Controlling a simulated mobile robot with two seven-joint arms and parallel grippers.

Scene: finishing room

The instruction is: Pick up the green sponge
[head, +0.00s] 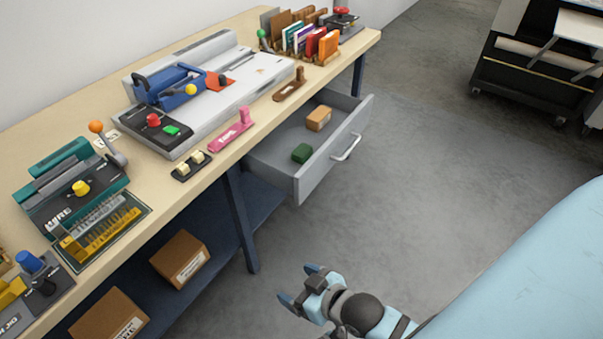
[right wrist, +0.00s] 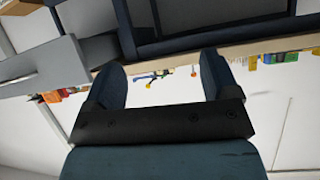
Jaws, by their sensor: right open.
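A small dark green block, the green sponge (head: 301,153), lies in the open grey drawer (head: 325,176) under the bench top, near the drawer's left end in the head view. My right gripper (head: 298,284) is open and empty, over the floor in front of the bench. It is apart from the sponge and well below it in the picture. In the right wrist view its two fingers (right wrist: 160,68) stand wide apart with nothing between them. The sponge cannot be made out there. My left gripper is not in view.
A tan block (head: 318,118) lies in the same drawer, behind the sponge. The drawer's handle (head: 346,147) sticks out in front. The bench top (head: 190,187) holds several tools. Cardboard boxes (head: 180,258) stand on the lower shelf. The floor (head: 400,170) before the drawer is clear.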

